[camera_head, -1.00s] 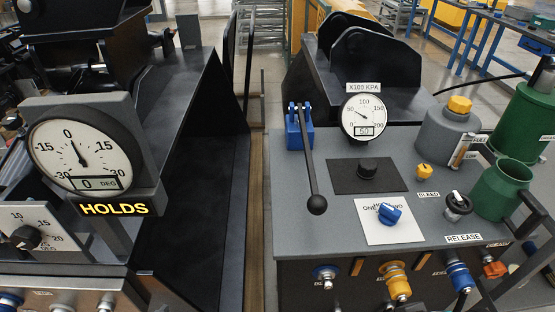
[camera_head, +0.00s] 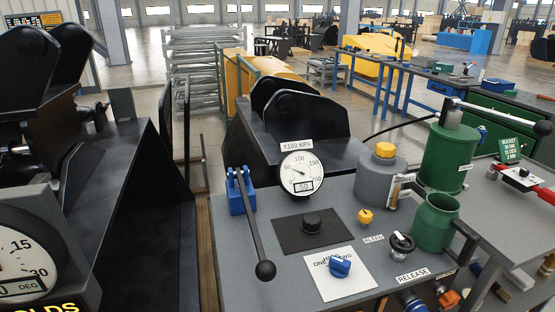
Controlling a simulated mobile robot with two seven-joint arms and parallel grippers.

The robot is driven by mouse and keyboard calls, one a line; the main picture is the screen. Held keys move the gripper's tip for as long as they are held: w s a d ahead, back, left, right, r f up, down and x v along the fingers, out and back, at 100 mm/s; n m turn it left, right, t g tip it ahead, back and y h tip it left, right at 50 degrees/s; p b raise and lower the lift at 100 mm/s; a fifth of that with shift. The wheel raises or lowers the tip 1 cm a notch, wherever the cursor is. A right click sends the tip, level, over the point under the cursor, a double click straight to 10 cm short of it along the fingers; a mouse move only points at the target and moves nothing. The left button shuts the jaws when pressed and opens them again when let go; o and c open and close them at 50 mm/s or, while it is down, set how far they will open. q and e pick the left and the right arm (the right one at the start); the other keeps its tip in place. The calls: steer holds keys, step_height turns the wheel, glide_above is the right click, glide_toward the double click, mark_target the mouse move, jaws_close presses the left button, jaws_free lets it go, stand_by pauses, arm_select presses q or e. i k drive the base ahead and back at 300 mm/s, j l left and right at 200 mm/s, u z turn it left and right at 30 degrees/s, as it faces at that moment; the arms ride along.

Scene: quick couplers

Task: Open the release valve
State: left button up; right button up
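The release valve is a round black knob with a pale grip (camera_head: 402,242) at the front right of the grey console top (camera_head: 240,275). A white RELEASE label (camera_head: 412,276) lies just in front of it. The knob's open or shut setting is too small to tell. A yellow bleed knob (camera_head: 365,216) stands behind it to the left, near the BLEED label (camera_head: 374,239). Neither gripper is in view.
A blue-based lever (camera_head: 252,225), a gauge (camera_head: 301,174), a blue knob on a white card (camera_head: 340,266) and a black knob (camera_head: 312,223) occupy the console. A green cup (camera_head: 436,223) stands close right of the valve. A grey yellow-capped reservoir (camera_head: 382,175) stands behind.

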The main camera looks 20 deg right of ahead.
mark_target(400, 245)
steer(key=z, duration=1.4)
